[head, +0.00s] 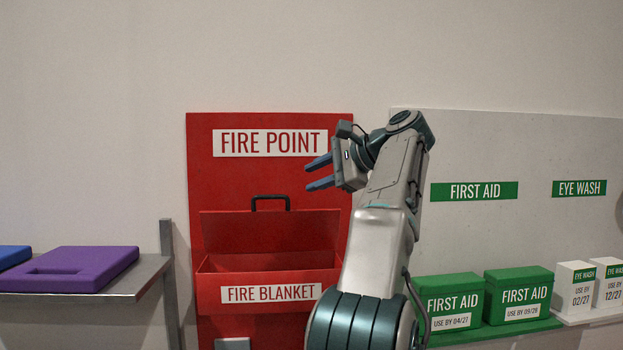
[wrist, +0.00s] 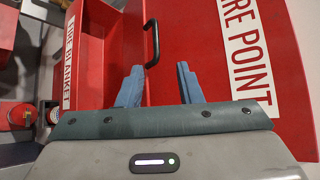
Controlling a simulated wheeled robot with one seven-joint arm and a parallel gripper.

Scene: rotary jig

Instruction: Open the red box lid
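The red box (head: 208,290), labelled FIRE BLANKET, is fixed low on a red FIRE POINT board. Its red lid (head: 272,232) stands raised against the board, and the box's opening shows in front of it. A black handle (head: 270,199) is on the lid's upper edge; it also shows in the wrist view (wrist: 151,42). My gripper (head: 307,177) is open and empty, up and to the right of the handle in the head view. In the wrist view its two blue fingers (wrist: 159,82) are apart with nothing between them. My arm hides the board's right part.
A shelf (head: 150,268) with a purple case (head: 80,268) and a blue one (head: 12,257) is at left. Green first aid boxes (head: 452,301) and white eye wash boxes (head: 573,289) stand at right. The wall above is clear.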

